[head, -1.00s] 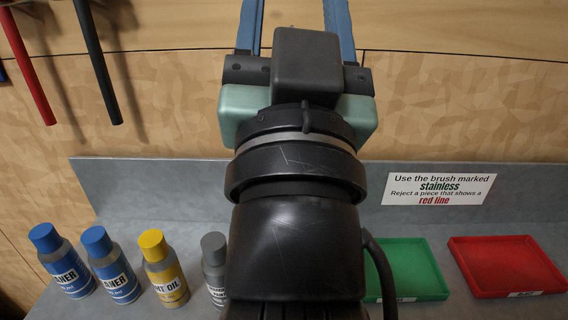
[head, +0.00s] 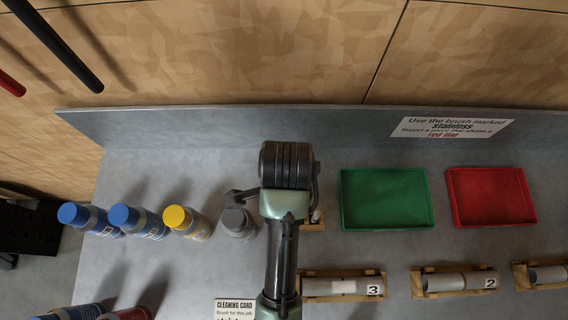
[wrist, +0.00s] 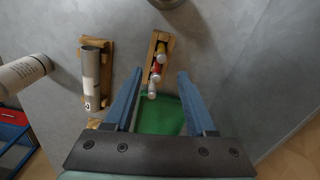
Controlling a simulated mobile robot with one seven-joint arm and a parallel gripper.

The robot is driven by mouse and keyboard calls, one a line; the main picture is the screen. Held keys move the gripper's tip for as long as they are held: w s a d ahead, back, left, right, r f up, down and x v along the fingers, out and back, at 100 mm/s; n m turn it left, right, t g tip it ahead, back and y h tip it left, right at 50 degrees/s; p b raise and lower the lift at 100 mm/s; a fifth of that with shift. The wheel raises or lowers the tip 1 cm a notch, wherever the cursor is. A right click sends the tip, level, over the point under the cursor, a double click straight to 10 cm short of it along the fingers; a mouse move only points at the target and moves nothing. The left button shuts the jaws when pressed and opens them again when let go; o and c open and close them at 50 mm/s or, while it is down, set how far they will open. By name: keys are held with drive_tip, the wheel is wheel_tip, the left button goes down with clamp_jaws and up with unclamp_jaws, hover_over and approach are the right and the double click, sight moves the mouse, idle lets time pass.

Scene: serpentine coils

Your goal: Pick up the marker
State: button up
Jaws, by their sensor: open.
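A small wooden rack (wrist: 159,44) in the wrist view holds several slim sticks with coloured ends, yellow, red (wrist: 156,68) and whitish (wrist: 152,88). They look like markers, but I cannot read which is which. In the head view the rack (head: 314,226) shows only in part beside my arm, which hides most of it. My gripper (wrist: 160,73) is open and empty, with its two blue fingers apart and pointing towards the rack. The sticks appear between the fingers in the picture, apart from both. In the head view my fingers are hidden.
A green tray (head: 385,197) and a red tray (head: 491,196) lie at the back right. Metal tubes in wooden cradles (head: 343,285) lie nearer, numbered 3 and 2. Blue-, yellow- and grey-capped bottles (head: 187,222) stand to the left. The bench's back ledge (head: 230,128) runs behind.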

wheel_tip(320, 180, down, 6)
drive_tip(key=shift+f, duration=0.1)
drive_tip(key=shift+a+f+p, duration=0.1)
drive_tip(key=shift+f+p, duration=0.7)
drive_tip(key=shift+f, duration=1.95)
clamp_jaws()
